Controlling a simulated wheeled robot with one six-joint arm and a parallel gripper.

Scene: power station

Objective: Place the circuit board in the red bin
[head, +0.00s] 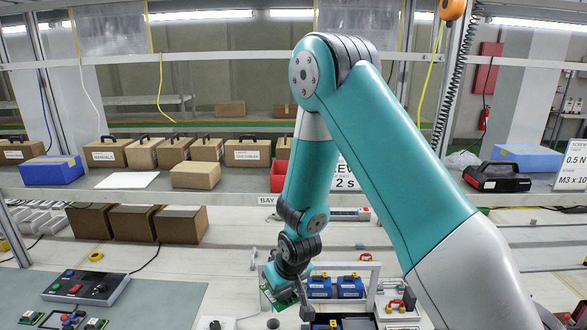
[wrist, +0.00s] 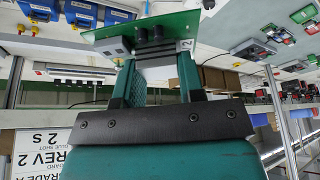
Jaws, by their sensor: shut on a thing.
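My gripper (head: 287,294) hangs low over the bench in the middle of the head view. In the wrist view my gripper (wrist: 158,66) has both fingers closed on a green circuit board (wrist: 172,24) carrying dark components. The board also shows as a green edge (head: 267,297) beside the fingers in the head view, partly hidden by the gripper. The red bin (head: 277,178) stands on the shelf behind, above the bench, well away from the board. My arm covers its right part, and its inside cannot be seen.
Cardboard boxes (head: 248,153) line the shelf left of the bin, with a smaller box (head: 196,175) nearer its edge. Blue units (head: 350,286) sit close right of my gripper. A control box (head: 86,287) lies at left. The bench behind my gripper is mostly clear.

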